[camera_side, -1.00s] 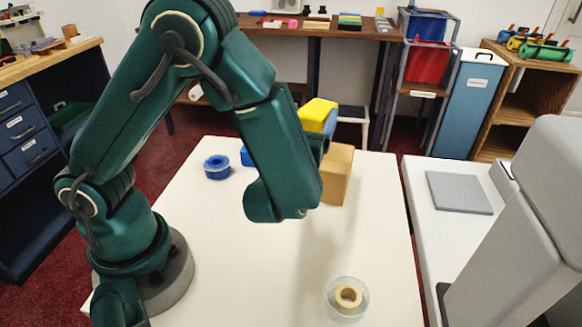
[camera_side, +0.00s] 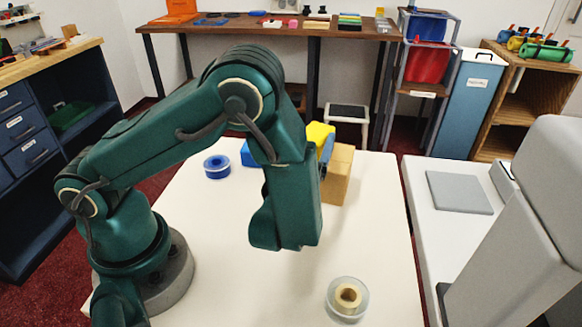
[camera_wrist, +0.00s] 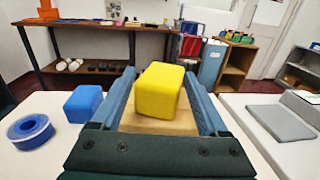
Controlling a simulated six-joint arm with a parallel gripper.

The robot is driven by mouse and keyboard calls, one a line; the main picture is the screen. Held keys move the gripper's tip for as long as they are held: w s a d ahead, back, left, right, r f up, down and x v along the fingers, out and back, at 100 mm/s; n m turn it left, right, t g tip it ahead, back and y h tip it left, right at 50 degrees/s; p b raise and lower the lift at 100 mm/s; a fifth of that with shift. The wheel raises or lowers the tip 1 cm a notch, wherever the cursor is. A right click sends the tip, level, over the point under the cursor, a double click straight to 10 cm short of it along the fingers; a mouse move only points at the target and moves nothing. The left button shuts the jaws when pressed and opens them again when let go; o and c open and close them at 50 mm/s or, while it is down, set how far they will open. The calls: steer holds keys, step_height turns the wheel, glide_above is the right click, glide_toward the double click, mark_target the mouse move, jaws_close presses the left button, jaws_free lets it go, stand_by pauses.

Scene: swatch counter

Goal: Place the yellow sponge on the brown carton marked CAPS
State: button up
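The yellow sponge (camera_side: 318,134) sits on top of the brown carton (camera_side: 338,178), as far as the views show. In the wrist view the sponge (camera_wrist: 158,92) stands between the two blue fingers of my gripper (camera_wrist: 160,78), slightly turned to them. Strips of the carton top (camera_wrist: 127,121) show on both sides of the sponge, and the fingers look apart from it. In the side view one finger partly covers the sponge and my forearm hides the carton's left part. No CAPS marking is readable.
A blue block (camera_wrist: 84,103) and a blue tape roll (camera_wrist: 30,132) are left of the carton. A grey plate (camera_side: 459,192) lies on the right counter. The white table's middle is clear.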

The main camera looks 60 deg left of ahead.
steer(key=o, duration=0.3)
